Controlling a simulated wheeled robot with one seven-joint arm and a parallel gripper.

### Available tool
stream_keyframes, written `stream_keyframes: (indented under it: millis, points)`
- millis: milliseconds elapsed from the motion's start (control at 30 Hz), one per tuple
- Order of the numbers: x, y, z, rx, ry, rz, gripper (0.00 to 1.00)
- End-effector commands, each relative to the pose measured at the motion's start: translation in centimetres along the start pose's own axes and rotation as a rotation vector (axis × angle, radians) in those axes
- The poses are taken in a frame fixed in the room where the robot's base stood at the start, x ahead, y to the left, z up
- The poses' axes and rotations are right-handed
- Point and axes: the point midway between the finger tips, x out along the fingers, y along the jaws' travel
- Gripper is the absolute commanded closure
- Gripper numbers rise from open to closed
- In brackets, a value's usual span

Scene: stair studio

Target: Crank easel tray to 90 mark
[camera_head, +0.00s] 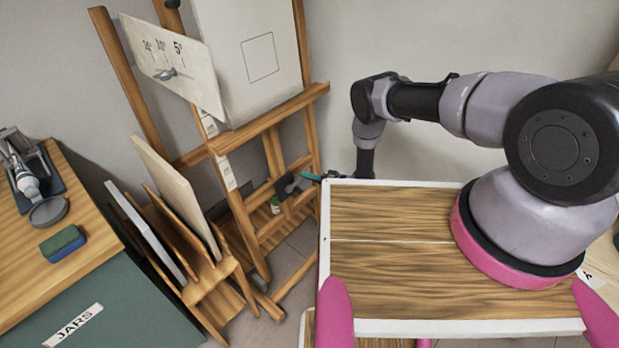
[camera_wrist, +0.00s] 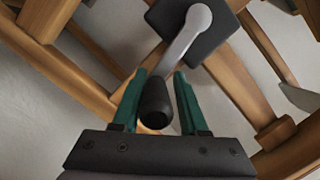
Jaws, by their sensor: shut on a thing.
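The wooden easel stands at centre left in the head view, with its tray (camera_head: 265,121) running across below a pale canvas. A white scale strip (camera_head: 228,172) shows on the upright below the tray; its marks are too small to read. The crank (camera_head: 290,184) sits low on the easel. In the wrist view a silver crank arm (camera_wrist: 192,36) runs from a dark block down to a black handle (camera_wrist: 155,103). My gripper (camera_wrist: 161,74), with green fingers, is shut on this handle, one finger on each side. In the head view, my gripper (camera_head: 313,177) is small and partly hidden.
A tilted card with printed numbers (camera_head: 172,62) hangs at the easel's upper left. A rack with panels (camera_head: 190,255) stands left of the easel. A cabinet labelled JARS (camera_head: 75,325) fills the lower left. Easel beams surround the crank closely.

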Motion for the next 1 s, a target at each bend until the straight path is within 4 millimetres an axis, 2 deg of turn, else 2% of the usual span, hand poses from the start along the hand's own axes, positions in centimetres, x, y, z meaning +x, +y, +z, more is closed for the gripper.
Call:
stream_keyframes:
  millis: [367,600,800,1000]
  points:
    - [-0.4,0.8,0.1,0.018,0.0,0.007,1.0]
    - [-0.4,1.7,0.7,0.132,0.005,-0.014,1.0]
    - [-0.3,2.8,1.6,0.28,0.007,-0.042,1.0]
    - [-0.2,3.4,3.0,0.271,0.002,-0.041,1.0]
